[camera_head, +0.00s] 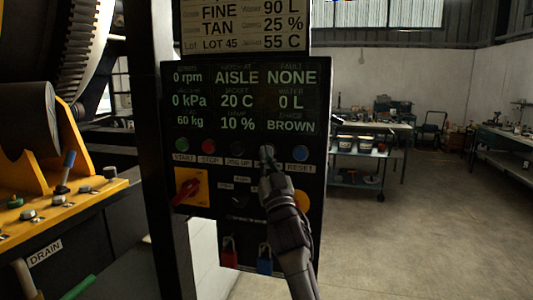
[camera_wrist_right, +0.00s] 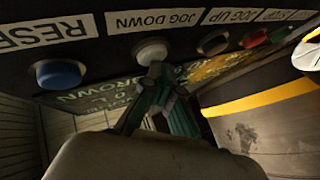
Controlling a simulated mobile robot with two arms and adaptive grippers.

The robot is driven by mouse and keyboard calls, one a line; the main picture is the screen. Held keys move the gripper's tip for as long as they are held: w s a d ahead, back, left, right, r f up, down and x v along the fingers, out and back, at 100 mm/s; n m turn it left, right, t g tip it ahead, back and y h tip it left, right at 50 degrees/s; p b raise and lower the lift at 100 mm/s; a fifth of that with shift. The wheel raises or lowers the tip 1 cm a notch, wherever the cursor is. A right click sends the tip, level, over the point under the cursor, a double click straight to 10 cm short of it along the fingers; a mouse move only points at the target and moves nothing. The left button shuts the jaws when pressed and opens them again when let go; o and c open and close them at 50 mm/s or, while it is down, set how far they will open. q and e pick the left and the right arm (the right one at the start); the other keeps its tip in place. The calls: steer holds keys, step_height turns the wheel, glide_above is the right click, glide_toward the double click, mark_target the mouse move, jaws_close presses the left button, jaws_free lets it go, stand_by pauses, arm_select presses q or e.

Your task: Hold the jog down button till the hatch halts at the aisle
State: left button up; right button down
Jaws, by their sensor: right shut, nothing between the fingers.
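The jog down button (camera_head: 267,149) is a pale grey round button in the button row of the black control panel (camera_head: 240,190). In the right wrist view the jog down button (camera_wrist_right: 151,49) sits by its JOG DOWN label. My right gripper (camera_head: 268,163) is shut and empty, its fingertips at the button's lower edge. In the wrist view the fingertips (camera_wrist_right: 156,70) meet or nearly meet the button; I cannot tell whether it is pressed in. The panel display (camera_head: 240,96) reads AISLE in its top middle field and NONE under fault. My left gripper is not in view. The hatch cannot be made out.
The blue reset button (camera_head: 299,152) is right of the jog down button. The black jog up button (camera_head: 237,147), red stop button (camera_head: 209,146) and green start button (camera_head: 182,145) are left. A red rotary switch (camera_head: 188,190) and padlocks (camera_head: 229,254) are below.

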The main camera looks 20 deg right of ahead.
steer(key=shift+s+a, duration=0.45)
steer(key=shift+s, duration=0.25)
steer(key=s+a, duration=0.1)
steer(key=s, duration=0.1)
steer(key=s+a+p, duration=0.1)
steer(key=s, duration=0.1)
steer(key=shift+a, duration=0.4)
steer(key=shift+f, duration=0.15)
